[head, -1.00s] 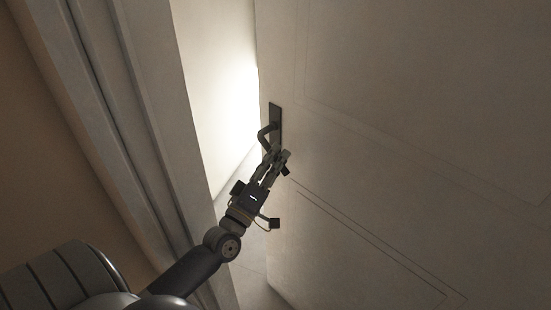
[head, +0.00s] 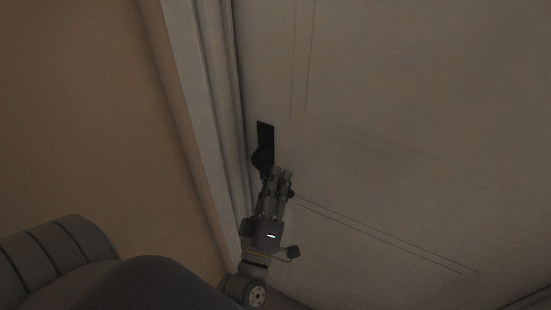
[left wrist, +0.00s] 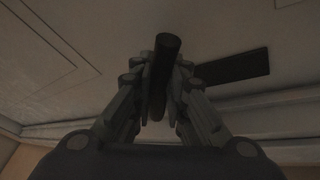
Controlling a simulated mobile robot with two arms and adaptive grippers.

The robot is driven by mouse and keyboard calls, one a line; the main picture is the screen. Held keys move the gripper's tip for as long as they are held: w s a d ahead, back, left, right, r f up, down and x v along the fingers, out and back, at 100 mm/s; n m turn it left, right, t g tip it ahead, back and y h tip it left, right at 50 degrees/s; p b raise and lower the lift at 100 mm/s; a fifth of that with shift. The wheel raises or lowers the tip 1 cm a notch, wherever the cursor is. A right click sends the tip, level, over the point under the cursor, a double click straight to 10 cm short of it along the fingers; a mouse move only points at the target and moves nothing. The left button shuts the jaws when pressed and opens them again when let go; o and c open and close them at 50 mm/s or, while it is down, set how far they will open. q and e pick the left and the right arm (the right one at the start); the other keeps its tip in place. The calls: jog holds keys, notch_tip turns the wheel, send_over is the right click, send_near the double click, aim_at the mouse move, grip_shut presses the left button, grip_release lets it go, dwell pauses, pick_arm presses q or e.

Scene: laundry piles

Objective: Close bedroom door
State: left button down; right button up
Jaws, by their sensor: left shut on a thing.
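The bedroom door (head: 390,110) is a pale panelled door that fills the right of the head view. Its left edge sits against the door frame (head: 199,110), and no bright gap shows between them. The dark handle (head: 262,157) with its upright plate is near that edge. My left gripper (head: 277,175) is at the handle. In the left wrist view the handle's dark bar (left wrist: 165,60) lies between the fingers of my left gripper (left wrist: 160,85), which is shut on it. The handle's plate (left wrist: 233,67) shows to the right. My right gripper is not in view.
A plain tan wall (head: 90,110) stands left of the door frame. A little floor seems to show at the bottom of the head view, but it is dark. The view is dim overall.

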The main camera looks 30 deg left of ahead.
pick_arm(q)
jog(key=shift+s+d+f+n+g+y, duration=0.15)
jog(key=shift+s+y, duration=0.1)
jog(key=shift+s, duration=0.3)
jog(key=shift+s+d+f+n+g+y, duration=0.15)
jog(key=shift+s+y, duration=0.1)
jog(key=shift+s, duration=0.25)
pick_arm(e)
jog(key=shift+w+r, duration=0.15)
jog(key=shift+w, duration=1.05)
pick_arm(q)
jog(key=c, duration=1.6)
grip_release()
jog(key=shift+s+r, duration=0.1)
jog(key=shift+s, duration=0.1)
jog(key=shift+o, duration=0.2)
jog(key=v, duration=1.2)
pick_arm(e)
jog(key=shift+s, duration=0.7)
